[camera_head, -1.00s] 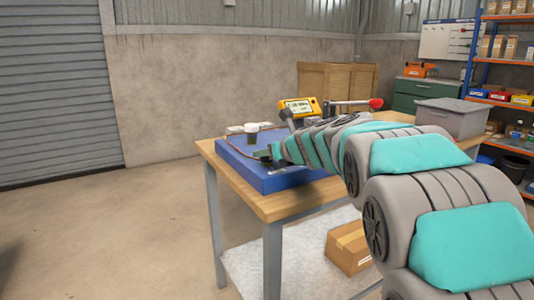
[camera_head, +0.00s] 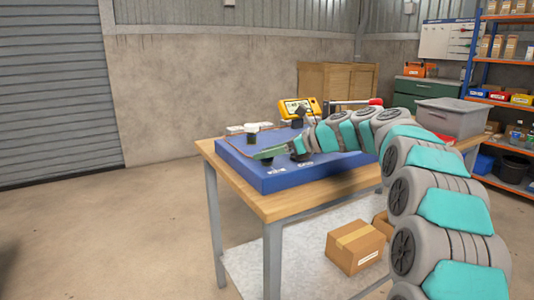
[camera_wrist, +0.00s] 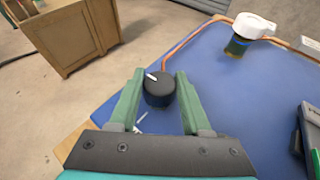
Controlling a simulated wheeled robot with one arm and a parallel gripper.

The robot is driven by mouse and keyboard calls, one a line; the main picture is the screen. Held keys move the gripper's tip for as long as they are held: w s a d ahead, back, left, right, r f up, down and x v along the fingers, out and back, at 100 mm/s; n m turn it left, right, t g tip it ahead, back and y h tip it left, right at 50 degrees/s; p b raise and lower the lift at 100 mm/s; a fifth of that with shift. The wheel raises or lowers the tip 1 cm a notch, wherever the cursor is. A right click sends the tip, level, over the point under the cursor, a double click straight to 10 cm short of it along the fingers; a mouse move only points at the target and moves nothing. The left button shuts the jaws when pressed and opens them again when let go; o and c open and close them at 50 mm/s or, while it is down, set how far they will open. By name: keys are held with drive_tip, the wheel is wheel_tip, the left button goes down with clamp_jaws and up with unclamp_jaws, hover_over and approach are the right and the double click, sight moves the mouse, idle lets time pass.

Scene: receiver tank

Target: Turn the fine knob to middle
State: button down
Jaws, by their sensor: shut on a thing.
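A black round knob (camera_wrist: 159,90), which I take to be the fine knob, stands on the blue panel (camera_wrist: 215,75) in the wrist view. Its white pointer line points to the upper left there. My gripper (camera_wrist: 159,80) is shut on the knob, with one green finger at its left side and one at its right. In the head view my gripper (camera_head: 268,152) is low over the blue panel (camera_head: 280,182), and I cannot make out the knob there. White marks on the panel near the knob are partly hidden by the fingers.
A white-capped fitting (camera_wrist: 250,32) with a copper pipe (camera_wrist: 190,42) stands on the panel. The panel lies on a wooden table (camera_head: 285,208); open floor is at left.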

drive_tip(key=shift+f+n+g+y, duration=0.15)
drive_tip(key=shift+n+g+y, duration=0.15)
drive_tip(key=shift+n+g, duration=0.75)
drive_tip(key=shift+n+g, duration=0.25)
drive_tip(key=shift+g, duration=0.3)
drive_tip(key=shift+n+g, duration=0.4)
drive_tip(key=shift+c, duration=1.8)
unclamp_jaws()
